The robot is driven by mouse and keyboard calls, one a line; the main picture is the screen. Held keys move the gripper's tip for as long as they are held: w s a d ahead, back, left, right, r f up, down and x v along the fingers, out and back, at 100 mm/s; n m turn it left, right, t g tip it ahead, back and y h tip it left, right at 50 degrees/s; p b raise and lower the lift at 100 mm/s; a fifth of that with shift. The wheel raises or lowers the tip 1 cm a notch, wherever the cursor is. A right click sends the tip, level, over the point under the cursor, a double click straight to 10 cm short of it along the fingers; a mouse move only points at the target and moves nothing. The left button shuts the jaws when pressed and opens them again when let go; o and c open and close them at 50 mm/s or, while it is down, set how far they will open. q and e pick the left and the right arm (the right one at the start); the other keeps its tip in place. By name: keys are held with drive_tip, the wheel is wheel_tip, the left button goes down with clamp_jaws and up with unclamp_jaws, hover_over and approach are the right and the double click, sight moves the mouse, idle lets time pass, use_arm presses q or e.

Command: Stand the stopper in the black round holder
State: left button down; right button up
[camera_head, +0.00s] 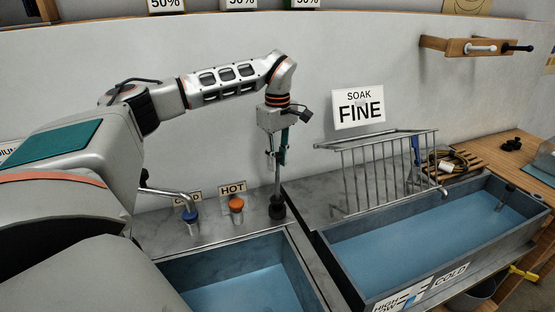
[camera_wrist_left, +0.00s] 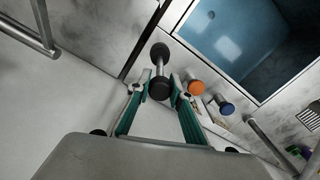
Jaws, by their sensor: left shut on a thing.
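My left gripper (camera_head: 279,160) hangs over the counter strip between the two basins, shut on the upper part of the stopper. The stopper (camera_head: 277,182) is a thin upright metal rod. In the left wrist view its dark knob (camera_wrist_left: 159,89) is between the fingertips (camera_wrist_left: 160,86), with the rod (camera_wrist_left: 160,69) running away from it. The black round holder (camera_head: 277,211) appears directly under the rod; a dark round end also shows there in the left wrist view (camera_wrist_left: 160,51). I cannot tell whether the stopper's foot rests in the holder or is just above it. My right gripper is out of view.
An orange HOT knob (camera_head: 236,204) and a blue COLD knob (camera_head: 191,217) with a tap stand left of the holder. The left basin (camera_head: 245,290) is in front. A metal rack (camera_head: 375,170) and the long right basin (camera_head: 420,240) lie to the right.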

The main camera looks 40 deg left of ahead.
use_arm(q)
drive_tip(key=shift+f, duration=1.4)
idle(0.9)
drive_tip(key=shift+r, duration=1.15)
drive_tip(key=shift+f, duration=1.4)
idle(1.0)
drive_tip(key=c, duration=1.7)
unclamp_jaws()
wheel_tip(320, 180, up, 12)
